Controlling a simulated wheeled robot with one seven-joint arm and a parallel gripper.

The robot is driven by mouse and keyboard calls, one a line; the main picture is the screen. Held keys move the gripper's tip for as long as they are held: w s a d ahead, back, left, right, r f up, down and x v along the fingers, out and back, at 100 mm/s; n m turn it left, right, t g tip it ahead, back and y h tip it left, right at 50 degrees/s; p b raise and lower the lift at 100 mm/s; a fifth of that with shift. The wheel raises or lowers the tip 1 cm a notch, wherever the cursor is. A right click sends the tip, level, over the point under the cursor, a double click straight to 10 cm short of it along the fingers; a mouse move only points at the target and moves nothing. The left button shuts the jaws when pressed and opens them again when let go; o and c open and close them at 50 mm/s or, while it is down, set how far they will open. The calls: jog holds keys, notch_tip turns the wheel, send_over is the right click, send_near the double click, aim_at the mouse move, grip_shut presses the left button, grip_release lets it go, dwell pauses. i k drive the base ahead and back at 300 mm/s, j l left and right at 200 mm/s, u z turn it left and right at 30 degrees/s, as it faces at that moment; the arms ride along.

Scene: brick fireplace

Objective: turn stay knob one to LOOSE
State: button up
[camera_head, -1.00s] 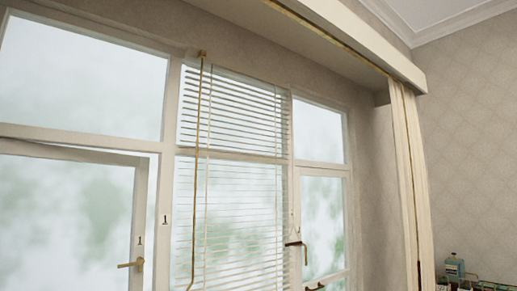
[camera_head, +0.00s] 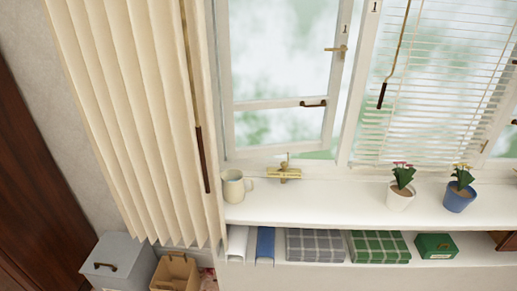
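A brass fitting (camera_head: 284,173) with a short upright part sits on the white window sill below the left window; it looks like the window stay with its knob. Its lettering and the knob's setting are too small to read. The left casement (camera_head: 281,130) is marked "1" and looks ajar, with a gap at its right edge. It carries a brass handle (camera_head: 337,49) and a dark handle (camera_head: 314,104) on its lower rail. My gripper is not in view.
A cream mug (camera_head: 233,186) stands just left of the brass fitting. A white flowerpot (camera_head: 400,197) and a blue flowerpot (camera_head: 458,198) stand farther right. A pleated curtain (camera_head: 135,110) and a dark-ended cord hang at left. Folded cloths (camera_head: 315,245) lie on the shelf below.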

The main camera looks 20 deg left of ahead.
aim_at(284, 165)
jog(key=u, duration=0.75)
jog(key=i+u, duration=0.35)
jog(key=i, duration=0.15)
jog(key=i+l+u, duration=0.1)
jog(key=i+u, duration=0.3)
jog(key=i+l+u, duration=0.35)
jog(key=i, duration=0.25)
